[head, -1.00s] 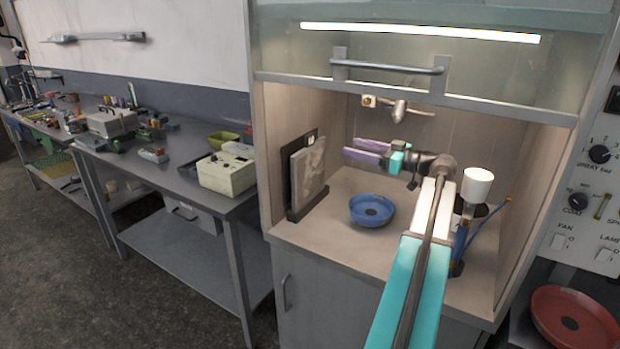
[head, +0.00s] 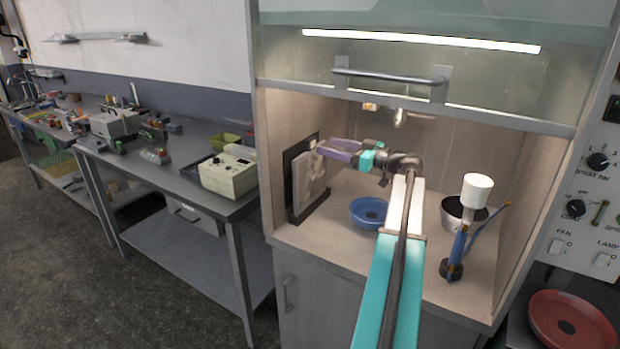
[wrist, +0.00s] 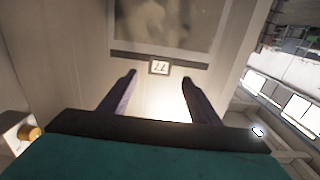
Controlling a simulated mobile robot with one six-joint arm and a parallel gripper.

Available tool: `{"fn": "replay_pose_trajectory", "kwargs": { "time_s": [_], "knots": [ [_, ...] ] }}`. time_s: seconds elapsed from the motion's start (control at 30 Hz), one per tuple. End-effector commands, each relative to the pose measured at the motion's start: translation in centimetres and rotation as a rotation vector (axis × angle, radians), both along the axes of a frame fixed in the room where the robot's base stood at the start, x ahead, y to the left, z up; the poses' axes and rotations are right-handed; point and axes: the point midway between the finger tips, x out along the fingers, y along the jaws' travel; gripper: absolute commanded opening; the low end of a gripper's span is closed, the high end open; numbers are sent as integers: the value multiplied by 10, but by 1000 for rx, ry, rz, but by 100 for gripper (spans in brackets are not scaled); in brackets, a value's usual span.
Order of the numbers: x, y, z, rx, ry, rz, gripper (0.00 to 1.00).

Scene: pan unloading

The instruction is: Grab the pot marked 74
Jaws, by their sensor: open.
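A blue round pot (head: 368,212) stands on the cabinet floor, below my gripper. A metal pot (head: 451,213) with a dark rim stands further right, partly hidden by a white-topped stand. I cannot read the number 74 on either. My gripper (head: 326,147) has purple fingers and is open, high at the left side of the cabinet near a grey panel (head: 310,180) in a dark frame. In the wrist view the open, empty fingers (wrist: 158,79) point toward a small white label (wrist: 159,68) on the frame's edge. Its marks look like two digits, not clearly legible.
A raised sash with a handle (head: 390,77) crosses above the opening. A red dish (head: 572,325) lies outside, lower right. A bench with a pale box (head: 229,175) is at left.

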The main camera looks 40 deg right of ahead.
Motion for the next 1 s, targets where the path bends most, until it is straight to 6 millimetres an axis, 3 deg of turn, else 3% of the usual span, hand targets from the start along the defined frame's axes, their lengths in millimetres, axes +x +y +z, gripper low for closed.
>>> {"fn": "replay_pose_trajectory", "kwargs": {
  "time_s": [0.47,1.0],
  "knots": [
    [5,2,0,1,0,1,57],
    [52,13,-3,1,0,2,57]
  ]
}}
